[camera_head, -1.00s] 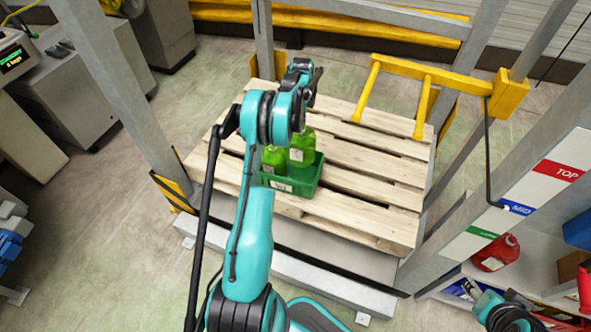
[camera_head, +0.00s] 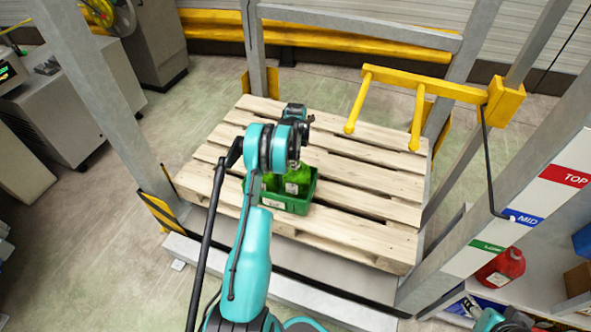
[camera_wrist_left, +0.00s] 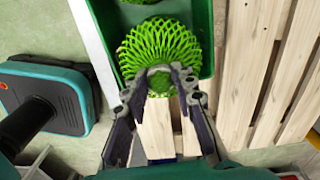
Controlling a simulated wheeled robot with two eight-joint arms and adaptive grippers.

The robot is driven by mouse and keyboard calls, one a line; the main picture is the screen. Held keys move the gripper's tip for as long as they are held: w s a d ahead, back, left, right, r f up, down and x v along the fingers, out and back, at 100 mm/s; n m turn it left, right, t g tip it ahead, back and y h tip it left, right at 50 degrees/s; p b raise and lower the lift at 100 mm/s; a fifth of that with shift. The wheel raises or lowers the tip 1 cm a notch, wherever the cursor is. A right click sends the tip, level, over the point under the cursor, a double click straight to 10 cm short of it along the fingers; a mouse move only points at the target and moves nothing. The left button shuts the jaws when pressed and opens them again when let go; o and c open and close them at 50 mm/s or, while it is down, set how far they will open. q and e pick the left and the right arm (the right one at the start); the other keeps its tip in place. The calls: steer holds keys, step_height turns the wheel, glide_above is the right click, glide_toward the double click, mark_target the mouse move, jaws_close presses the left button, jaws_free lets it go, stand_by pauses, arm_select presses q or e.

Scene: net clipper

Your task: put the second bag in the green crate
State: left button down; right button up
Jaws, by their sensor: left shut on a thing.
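The green crate (camera_head: 298,208) stands on the wooden pallet (camera_head: 365,235). A green net bag (camera_head: 297,181) with a pale label sits at the crate's right side, and another green bag (camera_head: 268,181) is partly hidden by my arm. In the left wrist view, my left gripper (camera_wrist_left: 165,74) is shut on the near green net bag (camera_wrist_left: 158,45), which lies between the crate's side walls (camera_wrist_left: 207,35). A second bit of green net (camera_wrist_left: 138,2) shows at the top edge. My left fingers are hidden behind the wrist in the head view. My right gripper is not in view.
A yellow two-pronged bar (camera_head: 425,83) juts over the back right of the pallet. Grey posts (camera_head: 95,90) frame it. A shelf with a red jug (camera_head: 500,268) is at the lower right. The pallet right of the crate is clear.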

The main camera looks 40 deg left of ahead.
mark_target(296, 176)
arm_select(q)
step_height(296, 176, down, 4)
steer(key=shift+r+b, duration=0.1)
steer(key=shift+b, duration=0.5)
steer(key=c, duration=1.2)
jaws_free()
steer(key=shift+f, duration=0.2)
steer(key=shift+r, duration=0.1)
